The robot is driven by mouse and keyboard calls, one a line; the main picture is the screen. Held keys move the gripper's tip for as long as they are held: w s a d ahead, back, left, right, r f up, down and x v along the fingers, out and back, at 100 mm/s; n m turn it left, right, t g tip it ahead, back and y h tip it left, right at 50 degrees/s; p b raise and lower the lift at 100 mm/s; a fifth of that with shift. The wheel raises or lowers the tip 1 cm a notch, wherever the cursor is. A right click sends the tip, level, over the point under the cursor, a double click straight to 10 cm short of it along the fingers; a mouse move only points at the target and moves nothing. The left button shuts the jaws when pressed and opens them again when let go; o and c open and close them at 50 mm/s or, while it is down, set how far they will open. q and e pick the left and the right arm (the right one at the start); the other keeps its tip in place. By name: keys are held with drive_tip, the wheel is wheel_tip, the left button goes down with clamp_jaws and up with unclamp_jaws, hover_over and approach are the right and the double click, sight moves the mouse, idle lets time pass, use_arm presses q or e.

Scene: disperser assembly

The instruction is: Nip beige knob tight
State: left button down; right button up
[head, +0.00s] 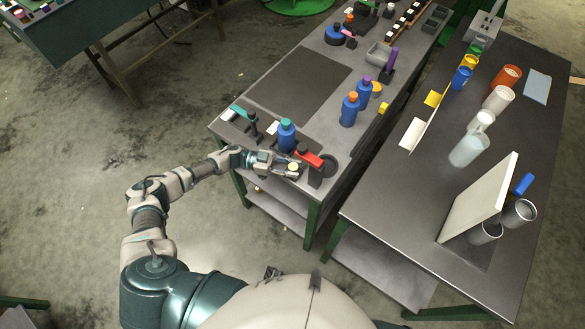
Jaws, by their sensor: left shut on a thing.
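My left gripper (287,170) reaches in from the left over the near end of the grey bench. It is shut on a small beige knob (293,167), which shows between its fingers. The fingers cover part of the knob, so I cannot tell how it is seated. A red clamp-like part (310,158) on a dark stand is just to the right of the fingers. A blue bottle with a teal cap (287,136) stands just behind the gripper. My right gripper is not in view.
A teal-topped dark stand (251,124) is behind left. Two blue bottles with orange (349,110) and purple (364,91) caps stand farther back. A dark mat (298,82) is bare. A second table with cups stands right.

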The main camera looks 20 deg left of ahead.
use_arm(q)
drive_tip(key=c, duration=0.8)
unclamp_jaws()
drive_tip(key=shift+a, duration=0.2)
drive_tip(key=a, duration=1.1)
drive_tip(key=shift+s+a+f, duration=0.1)
drive_tip(key=shift+s+a, duration=0.1)
drive_tip(key=shift+a, duration=0.2)
